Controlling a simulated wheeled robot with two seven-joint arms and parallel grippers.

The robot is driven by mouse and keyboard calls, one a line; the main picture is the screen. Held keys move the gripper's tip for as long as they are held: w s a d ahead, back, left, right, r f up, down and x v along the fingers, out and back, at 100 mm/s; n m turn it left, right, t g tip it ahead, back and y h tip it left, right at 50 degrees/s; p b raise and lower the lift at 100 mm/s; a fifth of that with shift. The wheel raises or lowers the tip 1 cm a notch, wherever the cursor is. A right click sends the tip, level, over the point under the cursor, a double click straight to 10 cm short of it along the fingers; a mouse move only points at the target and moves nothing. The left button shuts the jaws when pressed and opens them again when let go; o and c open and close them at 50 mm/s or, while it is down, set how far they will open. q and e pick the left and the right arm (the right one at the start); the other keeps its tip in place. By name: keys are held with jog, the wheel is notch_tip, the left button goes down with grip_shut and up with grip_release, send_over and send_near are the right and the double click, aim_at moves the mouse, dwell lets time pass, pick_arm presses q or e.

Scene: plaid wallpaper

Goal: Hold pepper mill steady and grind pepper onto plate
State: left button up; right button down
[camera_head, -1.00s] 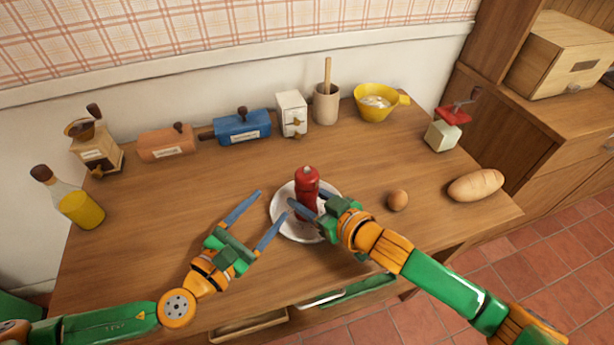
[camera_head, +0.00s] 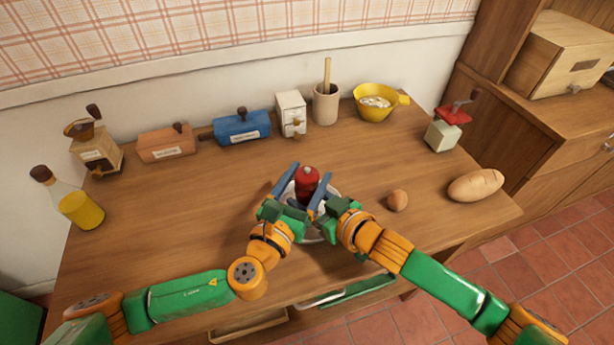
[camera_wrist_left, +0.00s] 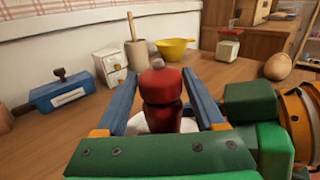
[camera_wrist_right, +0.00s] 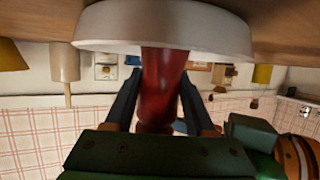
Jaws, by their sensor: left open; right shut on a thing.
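The red pepper mill (camera_head: 308,180) stands upright over the white plate (camera_head: 336,186). In the left wrist view the mill (camera_wrist_left: 160,88) stands between the fingers. In the right wrist view the mill (camera_wrist_right: 163,85) shows upside down beside the plate (camera_wrist_right: 165,27). My right gripper (camera_head: 306,206) is shut on the mill's lower body from the right. My left gripper (camera_head: 310,180) is open, with its blue fingers on either side of the mill's upper part, apart from it. The arms hide much of the plate's near side.
An egg (camera_head: 398,200) and a bread loaf (camera_head: 475,185) lie to the right. A bottle (camera_head: 78,205), grinder (camera_head: 95,150), orange box (camera_head: 166,143), blue box (camera_head: 241,128), white box (camera_head: 291,114), utensil pot (camera_head: 326,104), yellow bowl (camera_head: 376,100) and red-topped mill (camera_head: 446,130) line the table's back. The table's left middle is clear.

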pick_arm(q)
jog(key=c, duration=1.1)
jog(key=shift+m, duration=0.3)
jog(key=m+g+h, duration=0.1)
jog(key=h, duration=0.2)
jog(key=shift+m+g, duration=0.3)
jog(key=shift+g, duration=0.1)
jog(key=m+g+h, duration=0.2)
jog(key=h, duration=0.1)
jog(key=shift+w+d+r+m+g, duration=0.1)
jog(key=shift+d+r+m+g, duration=0.1)
jog(key=shift+m+g, duration=0.1)
jog(key=shift+a+f+m+g+h, duration=0.15)
jog(key=shift+f+m+g+h, duration=0.1)
jog(key=shift+m+g+h, duration=0.8)
jog(key=m+g+h, duration=0.1)
jog(key=m+g, duration=0.1)
jog(key=g, duration=0.2)
jog(key=m+g+h, duration=0.1)
jog(key=m+g, duration=0.2)
jog(key=g, duration=0.1)
jog(key=shift+h, duration=0.35)
jog(key=shift+g, duration=0.35)
